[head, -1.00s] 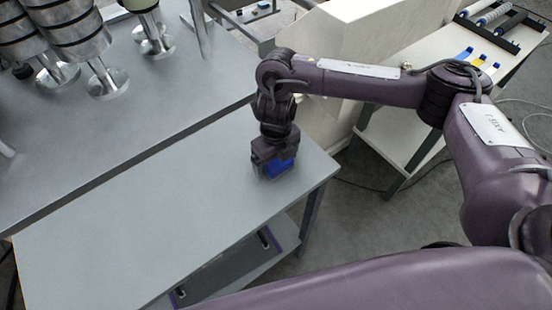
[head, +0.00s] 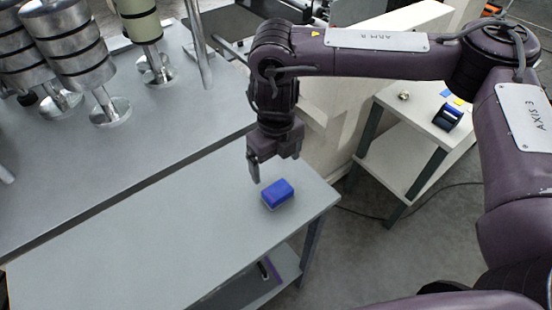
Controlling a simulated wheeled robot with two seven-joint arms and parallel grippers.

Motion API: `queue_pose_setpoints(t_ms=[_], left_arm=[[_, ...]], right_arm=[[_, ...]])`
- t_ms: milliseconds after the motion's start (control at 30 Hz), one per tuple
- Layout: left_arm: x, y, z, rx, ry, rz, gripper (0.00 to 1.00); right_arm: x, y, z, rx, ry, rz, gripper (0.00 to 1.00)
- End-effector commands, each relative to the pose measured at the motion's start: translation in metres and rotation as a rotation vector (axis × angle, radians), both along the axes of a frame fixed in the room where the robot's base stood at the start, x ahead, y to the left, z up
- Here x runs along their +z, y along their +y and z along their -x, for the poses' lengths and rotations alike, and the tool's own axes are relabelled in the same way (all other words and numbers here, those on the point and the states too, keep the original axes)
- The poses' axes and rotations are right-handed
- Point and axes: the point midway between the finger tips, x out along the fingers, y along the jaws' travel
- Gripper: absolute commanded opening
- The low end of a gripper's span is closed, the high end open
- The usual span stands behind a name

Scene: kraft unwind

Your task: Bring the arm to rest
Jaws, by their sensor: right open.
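My right arm reaches in from the right in the head view. Its gripper (head: 275,167) points down, open and empty, above the grey table. One finger shows clearly at its left side. A small blue block (head: 278,193) with a pale lower edge lies on the table (head: 150,240) just below and slightly right of the gripper, apart from it. My left gripper does not show.
A metal bench (head: 60,170) with stacked silver cylinders (head: 85,60) stands at the back left. A white side table (head: 400,165) at the right holds a dark and blue item (head: 447,117). A shelf (head: 250,285) sits under the grey table. Most of the tabletop is clear.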

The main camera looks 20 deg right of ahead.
Motion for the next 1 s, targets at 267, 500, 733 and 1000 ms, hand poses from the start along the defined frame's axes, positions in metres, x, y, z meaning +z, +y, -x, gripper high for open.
queue_pose_setpoints(t_ms=[267,500,733,1000], left_arm=[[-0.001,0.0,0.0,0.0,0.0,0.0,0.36],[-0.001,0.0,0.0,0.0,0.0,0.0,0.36],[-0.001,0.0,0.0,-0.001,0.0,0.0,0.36],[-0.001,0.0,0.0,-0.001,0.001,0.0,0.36]], right_arm=[[0.007,0.0,0.001,0.001,0.002,0.001,0.89],[0.007,0.0,0.0,0.001,0.001,0.0,0.89],[0.001,0.008,0.003,0.01,-0.001,-0.015,0.89],[-0.038,0.135,0.047,0.028,-0.054,-0.327,0.89]])
